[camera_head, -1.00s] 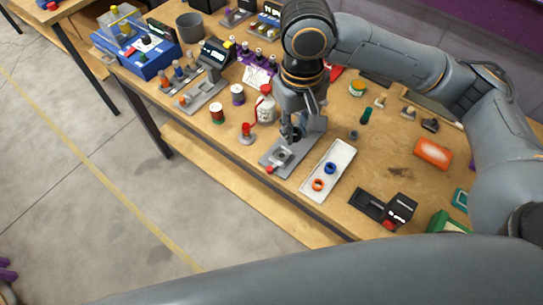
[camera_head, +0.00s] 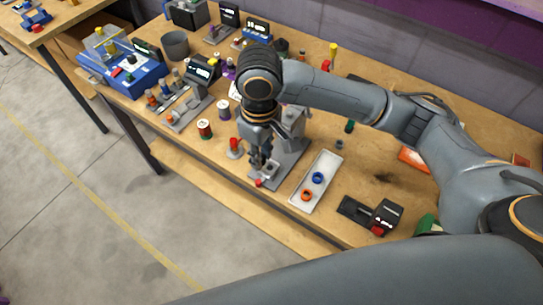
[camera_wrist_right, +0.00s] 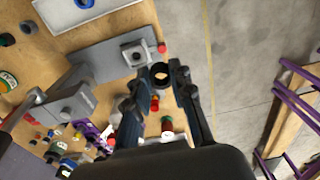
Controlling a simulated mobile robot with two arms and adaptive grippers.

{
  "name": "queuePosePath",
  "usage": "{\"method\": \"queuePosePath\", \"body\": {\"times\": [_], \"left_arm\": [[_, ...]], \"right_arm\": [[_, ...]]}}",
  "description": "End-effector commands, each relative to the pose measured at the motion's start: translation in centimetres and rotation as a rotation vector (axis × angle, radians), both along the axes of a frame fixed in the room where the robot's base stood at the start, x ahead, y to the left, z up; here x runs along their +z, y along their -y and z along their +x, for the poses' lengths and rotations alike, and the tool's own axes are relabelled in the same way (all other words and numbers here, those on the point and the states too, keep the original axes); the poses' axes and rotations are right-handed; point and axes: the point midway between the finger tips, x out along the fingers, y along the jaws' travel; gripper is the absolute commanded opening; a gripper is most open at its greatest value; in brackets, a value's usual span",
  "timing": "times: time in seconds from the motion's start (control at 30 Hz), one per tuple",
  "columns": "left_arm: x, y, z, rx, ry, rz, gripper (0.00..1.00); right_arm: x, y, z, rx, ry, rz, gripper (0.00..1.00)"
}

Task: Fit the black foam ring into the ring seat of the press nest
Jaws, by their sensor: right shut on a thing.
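My right gripper (camera_wrist_right: 160,78) is shut on the black foam ring (camera_wrist_right: 159,73), held between its fingertips with the hole showing. The press nest (camera_wrist_right: 135,53) is a pale square block with a dark round seat, on a grey base plate (camera_wrist_right: 90,56). In the wrist view the ring appears just beside the nest, apart from it; the height gap is unclear. In the head view my right gripper (camera_head: 258,163) points down over the front of the base plate (camera_head: 288,168), close to the nest (camera_head: 271,169). The ring is hard to make out there. My left gripper is not in view.
A white tray (camera_head: 322,165) with a blue ring (camera_head: 318,177) and an orange ring (camera_head: 307,195) lies right of the plate. A red-topped item (camera_head: 234,146) and spools (camera_head: 205,128) stand left. A black device (camera_head: 383,216) stands right. The table's front edge is close.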

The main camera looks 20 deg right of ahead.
Motion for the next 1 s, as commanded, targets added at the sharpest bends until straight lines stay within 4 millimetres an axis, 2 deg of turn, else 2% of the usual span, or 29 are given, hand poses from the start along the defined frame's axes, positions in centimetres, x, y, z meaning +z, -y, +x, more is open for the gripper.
{"method": "queuePosePath", "body": {"times": [0.1, 0.23, 0.47, 0.7, 1.0], "left_arm": [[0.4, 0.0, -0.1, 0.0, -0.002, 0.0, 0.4], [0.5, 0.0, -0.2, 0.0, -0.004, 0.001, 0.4], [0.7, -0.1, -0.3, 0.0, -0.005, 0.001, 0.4], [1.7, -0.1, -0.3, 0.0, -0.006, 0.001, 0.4], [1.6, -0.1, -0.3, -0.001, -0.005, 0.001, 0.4]], "right_arm": [[-2.3, 1.6, 1.4, -0.005, -0.005, -0.004, 0.1], [-4.1, 2.6, 2.6, -0.003, -0.002, -0.002, 0.1], [-5.7, 3.4, 3.5, -0.001, -0.002, -0.001, 0.1], [-8.7, 3.7, 3.7, 0.001, -0.001, 0.0, 0.1], [-9.2, 3.6, 3.8, 0.001, 0.0, 0.0, 0.1]]}}
